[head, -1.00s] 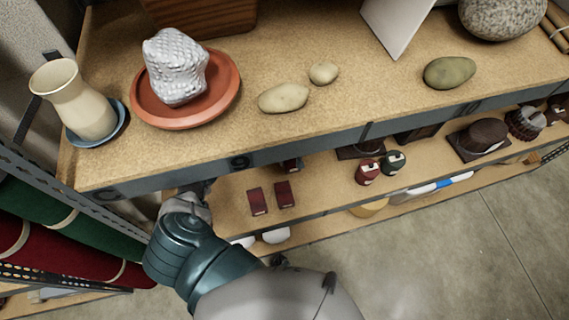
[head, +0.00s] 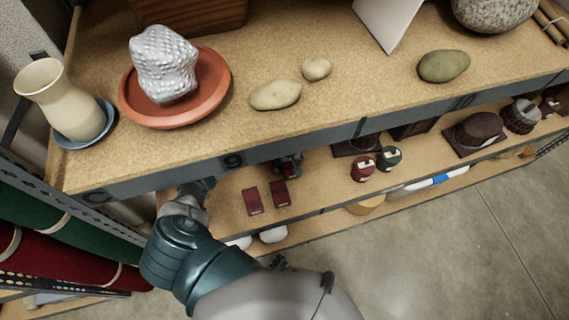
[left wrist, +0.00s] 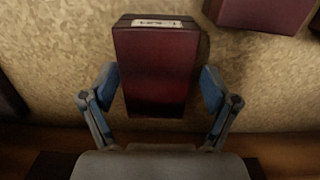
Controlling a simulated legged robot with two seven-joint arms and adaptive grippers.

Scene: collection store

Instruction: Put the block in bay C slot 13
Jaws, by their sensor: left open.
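A dark red block (left wrist: 156,70) with a white label at one end lies on the lower shelf board, between my left gripper's fingers in the left wrist view. My left gripper (left wrist: 158,88) is open, one finger on each side of the block, with small gaps visible. In the head view my left arm reaches under the upper shelf's front edge. My right gripper is not in view. Bay C slot 13 cannot be made out.
Two similar red blocks (head: 252,201) (head: 280,193) lie close by on the lower shelf. The upper shelf edge (head: 180,178), marked C and 9, overhangs my arm. Red and dark green small items (head: 363,168) (head: 389,158) stand further right. Rolled textiles (head: 65,250) are at left.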

